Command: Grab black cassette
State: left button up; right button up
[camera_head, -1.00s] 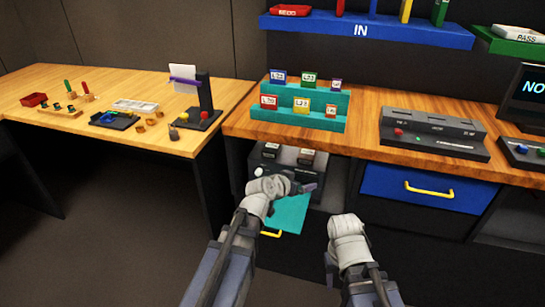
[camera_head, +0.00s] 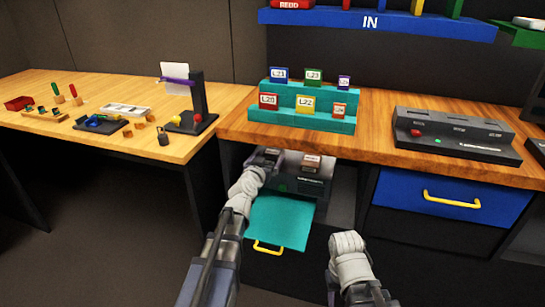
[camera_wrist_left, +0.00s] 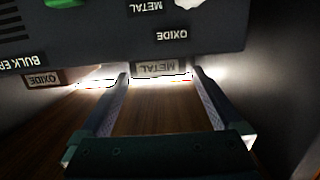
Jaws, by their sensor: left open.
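A dark cassette (camera_head: 268,153) sits in the bay under the wooden counter, partly hidden by my left gripper (camera_head: 262,163). In the left wrist view, which looks upside down, a block labelled METAL (camera_wrist_left: 160,68) shows between the tips of my open left gripper (camera_wrist_left: 160,76). I cannot tell whether the fingers touch it. A brown cassette labelled OXIDE (camera_wrist_left: 43,78) is off to the left there; a brown one also shows in the head view (camera_head: 311,162).
The dark machine (camera_head: 310,186) around the cassettes carries printed labels. A teal panel (camera_head: 280,222) with a yellow handle is below it. The counter (camera_head: 375,125) overhangs the bay, and a blue drawer (camera_head: 400,190) is to the right. Labelled blocks stand on a teal stepped rack (camera_head: 345,124).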

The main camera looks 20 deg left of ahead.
aim_at(273, 152)
pick_arm(q)
jog(key=shift+w+d+f+b, duration=0.1)
jog(key=shift+w+f+b, duration=0.1)
jog(key=shift+w, duration=0.65)
jog(key=shift+w+f+b, duration=0.25)
jog(key=shift+w, duration=0.65)
jog(key=shift+w+d+f+b, duration=0.1)
jog(key=shift+w+f+b, duration=0.1)
jog(key=shift+w, duration=0.65)
jog(key=shift+s, duration=0.1)
jog(key=c, duration=1.3)
